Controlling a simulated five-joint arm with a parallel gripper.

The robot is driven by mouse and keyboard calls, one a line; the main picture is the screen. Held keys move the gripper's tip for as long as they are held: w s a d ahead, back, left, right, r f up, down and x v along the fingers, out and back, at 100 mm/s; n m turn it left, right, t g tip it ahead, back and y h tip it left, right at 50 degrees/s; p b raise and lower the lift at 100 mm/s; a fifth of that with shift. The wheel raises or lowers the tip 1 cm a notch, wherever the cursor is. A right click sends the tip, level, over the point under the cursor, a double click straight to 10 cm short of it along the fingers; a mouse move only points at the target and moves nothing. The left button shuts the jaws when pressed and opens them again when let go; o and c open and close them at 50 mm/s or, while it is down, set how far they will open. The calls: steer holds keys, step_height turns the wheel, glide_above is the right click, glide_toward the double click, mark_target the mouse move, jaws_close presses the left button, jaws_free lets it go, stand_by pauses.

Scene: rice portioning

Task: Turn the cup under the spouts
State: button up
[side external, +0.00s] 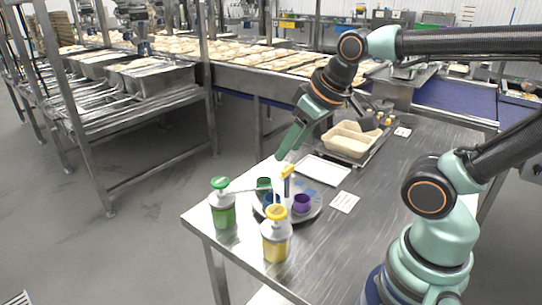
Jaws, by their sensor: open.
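A round grey turntable (313,214) sits near the table's front left. A green cup (264,183), a blue cup (271,200) and a purple cup (302,203) stand on it. A green pump bottle (223,207) stands at its left and a yellow pump bottle (275,238) in front; the green bottle's spout reaches over the turntable. A small post with a yellow top (288,171) rises near the middle. My gripper (281,157) is open, pointing down above the turntable's back side, apart from the cups. The yellow bottle partly hides the blue cup.
A white tray (323,170) and a printed card (345,202) lie on the steel table (385,190). Behind them, a beige container (350,141) sits on a metal tray. A conveyor and steel racks stand beyond.

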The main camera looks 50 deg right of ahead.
steer(key=shift+c, duration=0.3)
steer(key=m+g, duration=0.6)
steer(key=m, duration=1.2)
glide_above(288, 168)
step_height(288, 168, down, 3)
step_height(288, 168, down, 12)
steer(key=shift+w+d+r, duration=0.1)
steer(key=shift+r, duration=0.15)
jaws_close()
steer(key=shift+r, duration=0.1)
